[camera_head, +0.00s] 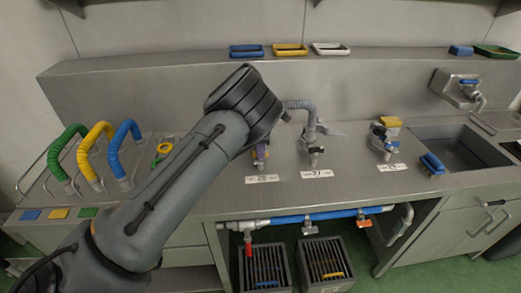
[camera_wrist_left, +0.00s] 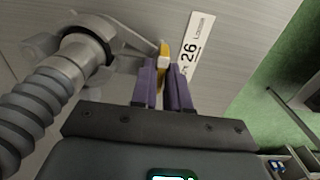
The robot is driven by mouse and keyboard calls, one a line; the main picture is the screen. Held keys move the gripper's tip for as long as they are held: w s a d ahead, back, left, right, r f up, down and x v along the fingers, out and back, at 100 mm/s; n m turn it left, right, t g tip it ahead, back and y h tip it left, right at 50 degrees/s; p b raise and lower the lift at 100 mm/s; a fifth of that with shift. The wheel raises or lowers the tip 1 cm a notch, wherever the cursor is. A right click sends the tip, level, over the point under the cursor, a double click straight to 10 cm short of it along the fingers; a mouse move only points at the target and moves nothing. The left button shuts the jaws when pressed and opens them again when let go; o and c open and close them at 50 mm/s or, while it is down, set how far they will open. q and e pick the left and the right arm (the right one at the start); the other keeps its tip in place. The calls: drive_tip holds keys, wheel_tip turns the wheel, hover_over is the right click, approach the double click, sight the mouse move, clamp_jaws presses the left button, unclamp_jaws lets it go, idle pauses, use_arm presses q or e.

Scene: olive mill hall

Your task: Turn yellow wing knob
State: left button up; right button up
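The yellow wing knob (camera_wrist_left: 164,50) shows in the left wrist view as a narrow yellow piece beside a white label (camera_wrist_left: 194,45) reading 26. My left gripper (camera_wrist_left: 161,72) has purple fingers on both sides of the knob, with almost no gap left, and looks shut on it. In the head view my left gripper (camera_head: 260,155) is low over the steel counter, behind label 26 (camera_head: 262,178); my arm and wrist hide much of it, and the knob cannot be made out there. The grey hose fitting (camera_wrist_left: 85,48) stands left of the knob. My right gripper is not in view.
A grey tap (camera_head: 312,140) by label 27 and another valve (camera_head: 382,138) stand to the right on the counter. Green, yellow (camera_head: 92,150) and blue hoses rise at left. A sink (camera_head: 465,150) is at right; slatted crates (camera_head: 325,262) stand below.

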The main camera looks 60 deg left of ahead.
use_arm(q)
clamp_jaws()
drive_tip(key=shift+r, duration=0.1)
